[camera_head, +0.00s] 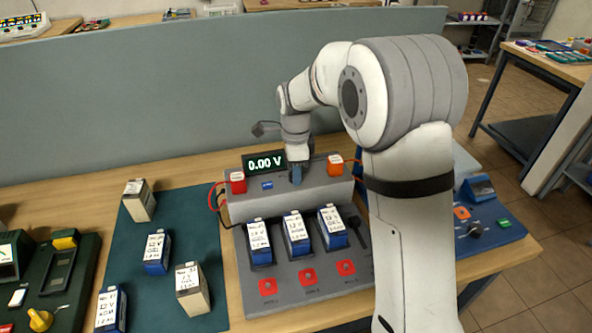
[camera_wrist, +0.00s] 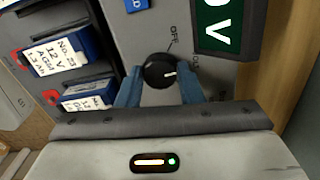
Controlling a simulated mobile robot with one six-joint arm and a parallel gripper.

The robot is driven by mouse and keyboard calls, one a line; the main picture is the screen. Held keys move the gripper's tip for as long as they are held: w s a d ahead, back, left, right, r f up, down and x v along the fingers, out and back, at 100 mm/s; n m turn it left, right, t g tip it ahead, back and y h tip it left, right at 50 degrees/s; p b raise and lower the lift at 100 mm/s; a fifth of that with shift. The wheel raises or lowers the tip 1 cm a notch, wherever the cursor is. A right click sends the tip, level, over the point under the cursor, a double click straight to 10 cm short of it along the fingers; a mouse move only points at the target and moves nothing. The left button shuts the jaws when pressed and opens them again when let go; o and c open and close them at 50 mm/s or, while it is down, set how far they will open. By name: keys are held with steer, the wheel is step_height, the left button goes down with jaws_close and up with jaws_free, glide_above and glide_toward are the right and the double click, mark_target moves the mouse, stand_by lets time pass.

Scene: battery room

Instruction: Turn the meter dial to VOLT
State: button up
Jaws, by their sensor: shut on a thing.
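The meter dial (camera_wrist: 158,71) is a round black knob with a white pointer mark. In the head view my gripper (camera_head: 296,174) reaches down onto the grey meter housing (camera_head: 325,190) and hides the dial. The meter display (camera_head: 264,162) reads 0.00 V.
Three batteries stand in the grey tester's bays, among them the middle battery (camera_head: 297,234). A red terminal block (camera_head: 237,182) and an orange one (camera_head: 335,165) flank the dial. Loose batteries stand on a green mat (camera_head: 207,240) at left. A grey partition (camera_head: 150,95) rises behind.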

steer(key=shift+m, duration=0.3)
steer(key=o, duration=1)
steer(key=shift+c, duration=0.2)
steer(key=shift+r, duration=0.1)
step_height(320, 180, up, 8)
steer(key=shift+f, duration=0.15)
